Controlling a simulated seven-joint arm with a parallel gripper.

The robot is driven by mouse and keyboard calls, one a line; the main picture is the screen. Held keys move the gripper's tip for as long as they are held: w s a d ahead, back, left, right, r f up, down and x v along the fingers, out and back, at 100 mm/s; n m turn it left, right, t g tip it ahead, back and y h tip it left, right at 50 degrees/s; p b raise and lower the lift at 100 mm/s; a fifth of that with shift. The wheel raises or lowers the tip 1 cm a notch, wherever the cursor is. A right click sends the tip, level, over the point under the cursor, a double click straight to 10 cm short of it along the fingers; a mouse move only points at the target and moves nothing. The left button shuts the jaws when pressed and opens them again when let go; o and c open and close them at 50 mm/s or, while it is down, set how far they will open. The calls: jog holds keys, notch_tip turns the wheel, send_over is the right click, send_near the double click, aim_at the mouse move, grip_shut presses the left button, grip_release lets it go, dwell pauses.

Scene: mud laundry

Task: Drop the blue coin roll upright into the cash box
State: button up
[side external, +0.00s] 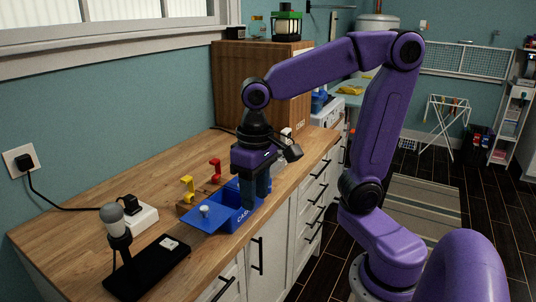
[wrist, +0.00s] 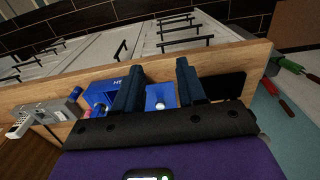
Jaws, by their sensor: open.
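The blue cash box (side external: 240,217) sits near the counter's front edge, with its lid plate (side external: 190,221) and pale knob at the near side. It also shows in the wrist view (wrist: 99,86), behind my left finger. My gripper (side external: 256,203) points down over the box's far part. In the wrist view my gripper (wrist: 158,76) has its fingers apart, with the lid plate and knob showing between them and no roll visible there. A small blue cylinder (wrist: 75,91), likely the coin roll, is left of the box, apart from the fingers. The side external view does not show it clearly.
A yellow piece (side external: 188,187) and a red piece (side external: 215,170) stand behind the box. A black stand (side external: 145,268) and white socket block (side external: 141,215) are nearer. A grey device (wrist: 52,112) is beside the small cylinder. The back-left counter is clear.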

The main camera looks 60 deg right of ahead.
jog(key=w+d+m, duration=0.5)
jog(key=w+m, duration=0.5)
jog(key=w+d+m, duration=0.2)
jog(key=d+m, duration=0.3)
jog(key=m, duration=0.1)
jog(key=w+d+m, duration=0.2)
jog(key=d+m, duration=0.4)
jog(key=w+d+m, duration=0.2)
jog(key=d+m, duration=0.4)
jog(key=shift+w+f+m, duration=0.3)
jog(key=shift+w+m, duration=0.05)
jog(key=shift+m, duration=0.05)
jog(key=s+d+f+m, duration=0.1)
jog(key=s+d+m, duration=0.1)
jog(key=d+m, duration=0.55)
jog(key=f, duration=0.6)
jog(key=shift+s+d+f, duration=0.1)
jog(key=shift+s+d, duration=0.1)
jog(key=shift+d, duration=0.15)
jog(key=shift+f, duration=4.1)
jog(key=c, duration=0.7)
